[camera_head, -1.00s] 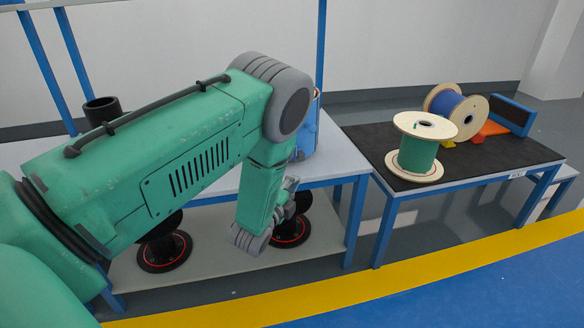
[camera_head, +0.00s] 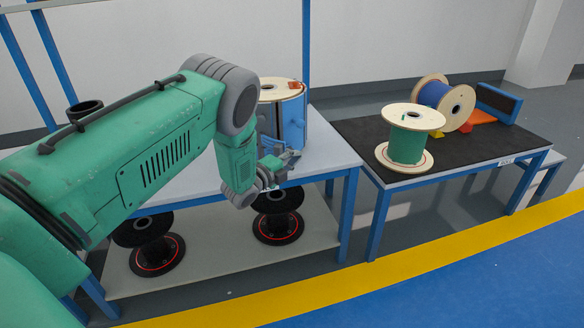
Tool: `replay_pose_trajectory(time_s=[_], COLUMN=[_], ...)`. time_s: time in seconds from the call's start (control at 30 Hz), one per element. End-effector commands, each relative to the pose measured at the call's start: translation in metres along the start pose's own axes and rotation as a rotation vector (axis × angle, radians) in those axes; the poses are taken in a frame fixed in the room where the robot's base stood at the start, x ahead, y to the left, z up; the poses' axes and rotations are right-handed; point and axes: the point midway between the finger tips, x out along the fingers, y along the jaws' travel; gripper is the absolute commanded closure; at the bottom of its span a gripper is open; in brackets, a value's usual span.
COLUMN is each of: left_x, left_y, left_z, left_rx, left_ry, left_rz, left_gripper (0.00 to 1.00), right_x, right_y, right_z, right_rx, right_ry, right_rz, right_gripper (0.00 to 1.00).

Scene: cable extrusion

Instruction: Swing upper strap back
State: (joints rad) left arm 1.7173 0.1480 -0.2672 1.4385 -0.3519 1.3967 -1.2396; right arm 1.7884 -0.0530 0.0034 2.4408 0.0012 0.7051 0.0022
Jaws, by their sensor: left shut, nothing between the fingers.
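A spool with a pale wooden top flange (camera_head: 276,88) stands on the left table, partly hidden by my left arm. A blue wrap (camera_head: 293,122) covers its visible right side. A small orange-red patch lies on the top flange. I cannot make out a separate upper strap on the wrap. My left gripper (camera_head: 287,160) is shut and empty, low in front of the wrap near the table's front edge. Whether it touches the wrap I cannot tell. My right gripper is not in view.
Black reels (camera_head: 278,226) sit on the lower shelf. The right table (camera_head: 480,152) holds a green-wound spool (camera_head: 407,146), a blue-wound spool (camera_head: 436,92) lying on its side, and an orange-and-blue piece (camera_head: 497,104). Floor between the tables is clear.

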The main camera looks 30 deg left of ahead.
Motion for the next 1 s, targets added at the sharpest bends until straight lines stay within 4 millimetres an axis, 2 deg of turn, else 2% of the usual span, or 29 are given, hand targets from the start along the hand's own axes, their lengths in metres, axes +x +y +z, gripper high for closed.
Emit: replay_pose_trajectory(time_s=[0.03, 0.13, 0.43, 0.67, 0.9, 1.0], left_x=[-0.006, -0.010, -0.011, -0.013, -0.038, -0.053], left_y=[0.003, 0.002, -0.005, -0.002, 0.000, -0.003], left_z=[0.015, 0.024, 0.027, 0.030, 0.041, 0.048], left_rx=[0.000, -0.001, 0.015, 0.007, 0.010, 0.008], left_ry=[-0.010, -0.008, -0.016, -0.001, 0.198, 0.214], left_rz=[0.002, 0.001, 0.003, 0.003, 0.007, 0.011], left_gripper=[1.00, 1.00, 1.00, 1.00, 1.00, 1.00], right_x=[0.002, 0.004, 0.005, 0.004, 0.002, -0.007], right_y=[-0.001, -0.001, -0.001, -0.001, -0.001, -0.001], right_z=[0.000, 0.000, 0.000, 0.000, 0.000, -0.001], right_rx=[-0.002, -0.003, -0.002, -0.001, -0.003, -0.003], right_ry=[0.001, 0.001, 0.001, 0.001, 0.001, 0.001], right_rz=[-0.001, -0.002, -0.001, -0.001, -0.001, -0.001], right_gripper=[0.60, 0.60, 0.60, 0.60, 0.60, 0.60])
